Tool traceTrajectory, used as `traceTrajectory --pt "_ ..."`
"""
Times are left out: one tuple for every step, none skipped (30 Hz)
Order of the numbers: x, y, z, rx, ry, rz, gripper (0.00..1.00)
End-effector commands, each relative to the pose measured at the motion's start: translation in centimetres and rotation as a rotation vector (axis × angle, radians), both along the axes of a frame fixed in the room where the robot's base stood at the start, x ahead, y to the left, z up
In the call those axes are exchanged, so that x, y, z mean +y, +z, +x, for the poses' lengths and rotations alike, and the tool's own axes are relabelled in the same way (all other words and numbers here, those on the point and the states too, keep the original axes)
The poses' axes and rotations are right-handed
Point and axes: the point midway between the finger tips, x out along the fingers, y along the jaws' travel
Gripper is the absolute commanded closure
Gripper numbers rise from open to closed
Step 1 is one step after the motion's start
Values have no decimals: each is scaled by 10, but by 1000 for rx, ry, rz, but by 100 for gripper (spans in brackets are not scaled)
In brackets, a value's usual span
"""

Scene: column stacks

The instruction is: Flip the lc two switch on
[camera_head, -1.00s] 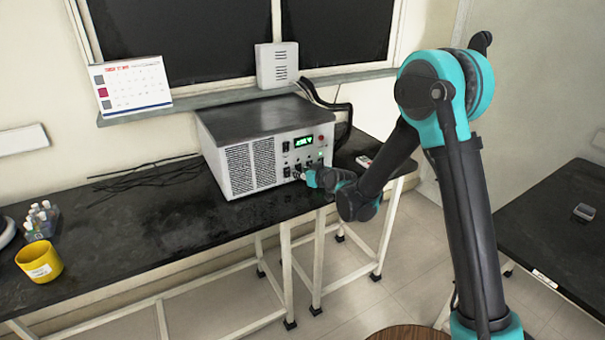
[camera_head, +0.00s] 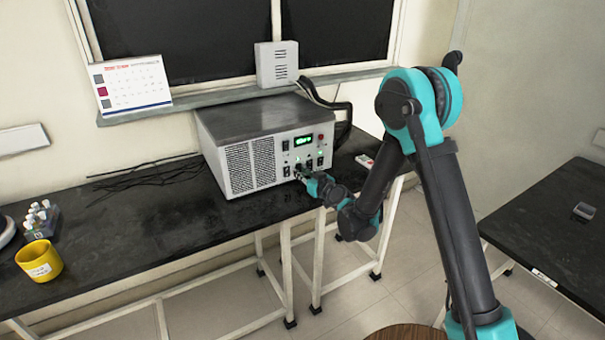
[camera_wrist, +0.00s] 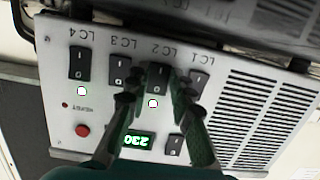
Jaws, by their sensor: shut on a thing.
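The grey power box (camera_head: 250,170) stands on the black bench in the head view. Its panel is upside down in the wrist view. The black LC 2 switch (camera_wrist: 158,75) lies between the LC 3 switch (camera_wrist: 118,70) and the LC 1 switch (camera_wrist: 196,82). A green light (camera_wrist: 152,104) beside the LC 2 switch is lit. My gripper (camera_wrist: 156,88) has its fingers on either side of the LC 2 switch and is shut on it. In the head view my gripper (camera_head: 303,176) is at the lower panel, where it hides part of the switches.
The LC 4 switch (camera_wrist: 80,63) has a lit light near it. A red button (camera_wrist: 82,130) and a green display (camera_wrist: 138,140) are on the panel. Cables (camera_head: 145,177) lie left of the box. A yellow cup (camera_head: 40,262) is farther left on the bench.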

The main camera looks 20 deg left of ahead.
Motion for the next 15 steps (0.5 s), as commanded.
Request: traceTrajectory --pt "2 -1 0 -4 1 8 100" --pt "1 -1 0 -8 0 11 100" --pt "1 -1 0 -11 -1 14 100" --pt "1 -1 0 -12 -2 16 100" --pt "1 -1 0 -14 -2 17 100" --pt "0 -1 0 -15 -3 17 100" --pt "0 -1 0 -15 -3 17 100" --pt "0 -1 0 -16 -3 17 100" --pt "0 -1 0 -16 -3 17 100" --pt "0 -1 0 -15 -3 17 100" --pt "0 -1 0 -15 -3 17 100" --pt "0 -1 0 -15 -3 17 100" --pt "0 -1 0 -15 -3 16 100" --pt "0 -1 0 -14 -2 17 100" --pt "0 -1 0 -14 -2 17 73"
